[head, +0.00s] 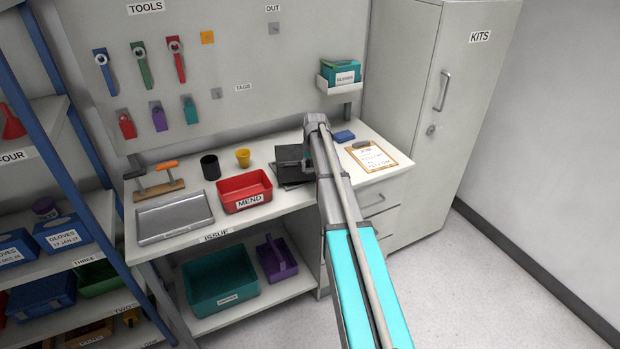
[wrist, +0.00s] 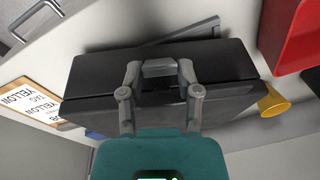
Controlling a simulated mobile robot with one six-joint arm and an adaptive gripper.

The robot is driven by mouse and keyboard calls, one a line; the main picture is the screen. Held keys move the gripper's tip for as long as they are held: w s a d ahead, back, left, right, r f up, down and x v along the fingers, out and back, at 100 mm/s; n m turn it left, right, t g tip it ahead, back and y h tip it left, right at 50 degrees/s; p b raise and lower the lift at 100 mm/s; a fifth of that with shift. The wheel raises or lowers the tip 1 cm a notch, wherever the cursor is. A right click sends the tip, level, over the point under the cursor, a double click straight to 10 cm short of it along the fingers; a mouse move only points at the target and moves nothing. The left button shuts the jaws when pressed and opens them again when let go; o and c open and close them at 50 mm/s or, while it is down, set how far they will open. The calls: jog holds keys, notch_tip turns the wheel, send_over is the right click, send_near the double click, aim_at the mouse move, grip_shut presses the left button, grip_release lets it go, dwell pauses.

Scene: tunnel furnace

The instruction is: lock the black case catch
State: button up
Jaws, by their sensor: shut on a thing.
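The black case (head: 290,170) lies on the bench, partly hidden behind my arm in the head view. In the wrist view the case (wrist: 225,62) fills the middle, with its lid looking closed along a seam. A grey block, seemingly the black case catch (wrist: 158,68), sits at its near edge. My gripper (wrist: 158,76) has one finger on each side of this block and is closed on it. In the head view the fingers are hidden by the arm. Whether the catch is locked cannot be told.
A red MEND bin (head: 243,190), yellow cup (head: 243,158) and black cup (head: 210,167) stand left of the case. A blue block (head: 344,136) and clipboard (head: 374,156) lie to its right. A tool board (head: 220,80) rises behind. The tall KITS cabinet (head: 465,110) stands at right.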

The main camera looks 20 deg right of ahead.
jog(key=shift+w+d+r, duration=0.1)
jog(key=shift+w, duration=0.4)
jog(key=shift+s+g, duration=0.1)
jog(key=shift+g, duration=0.2)
